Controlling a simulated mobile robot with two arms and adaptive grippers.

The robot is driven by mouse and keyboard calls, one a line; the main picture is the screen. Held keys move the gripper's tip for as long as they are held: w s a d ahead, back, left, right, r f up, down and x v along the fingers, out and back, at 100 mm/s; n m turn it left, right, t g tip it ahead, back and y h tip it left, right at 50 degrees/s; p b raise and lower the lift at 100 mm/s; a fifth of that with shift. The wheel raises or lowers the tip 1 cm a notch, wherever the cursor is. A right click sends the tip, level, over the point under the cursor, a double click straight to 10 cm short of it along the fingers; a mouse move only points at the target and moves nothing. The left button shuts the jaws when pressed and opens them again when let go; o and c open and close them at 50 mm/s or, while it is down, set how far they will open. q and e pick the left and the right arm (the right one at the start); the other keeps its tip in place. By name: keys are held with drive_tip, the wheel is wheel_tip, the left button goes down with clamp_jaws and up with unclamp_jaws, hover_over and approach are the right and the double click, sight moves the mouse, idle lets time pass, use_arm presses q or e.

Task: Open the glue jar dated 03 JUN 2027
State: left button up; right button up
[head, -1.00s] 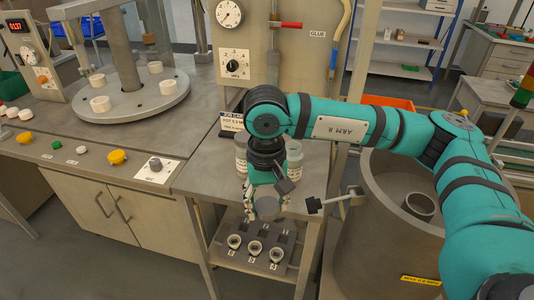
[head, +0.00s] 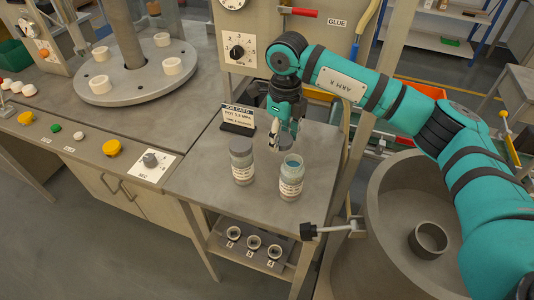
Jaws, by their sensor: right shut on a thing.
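Two glue jars with white labels stand on the grey bench top. The left jar (head: 242,162) has its grey lid on. The right jar (head: 291,178) is open at the top, and blue shows inside its mouth. The label print is too small to read, so I cannot tell which jar bears 03 JUN 2027. My right gripper (head: 284,139) is just behind and above the open jar, shut on a grey lid (head: 287,144), apart from the jar. My left gripper is not in view.
A job card (head: 238,117) stands behind the jars. A shelf below the bench holds a rack (head: 252,248) with several small cups. A large grey drum (head: 385,255) stands to the right. The bench left and front of the jars is clear.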

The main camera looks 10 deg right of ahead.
sight(280, 165)
drive_tip(key=f, duration=0.2)
drive_tip(key=shift+s+a+f+p, duration=0.1)
drive_tip(key=shift+s+f+p, duration=0.1)
drive_tip(key=shift+f+p, duration=0.2)
wheel_tip(280, 165, down, 4)
drive_tip(key=shift+s+a+r+p, duration=0.1)
drive_tip(key=shift+r+p, duration=0.05)
drive_tip(key=shift+p, duration=0.15)
wheel_tip(280, 165, down, 2)
drive_tip(key=shift+f, duration=0.1)
drive_tip(key=shift+f+p, duration=0.3)
drive_tip(key=shift+f, duration=0.2)
drive_tip(key=shift+f+b, duration=0.15)
drive_tip(key=shift+b, duration=0.15)
drive_tip(key=o, duration=1)
drive_tip(key=shift+o, duration=1.4)
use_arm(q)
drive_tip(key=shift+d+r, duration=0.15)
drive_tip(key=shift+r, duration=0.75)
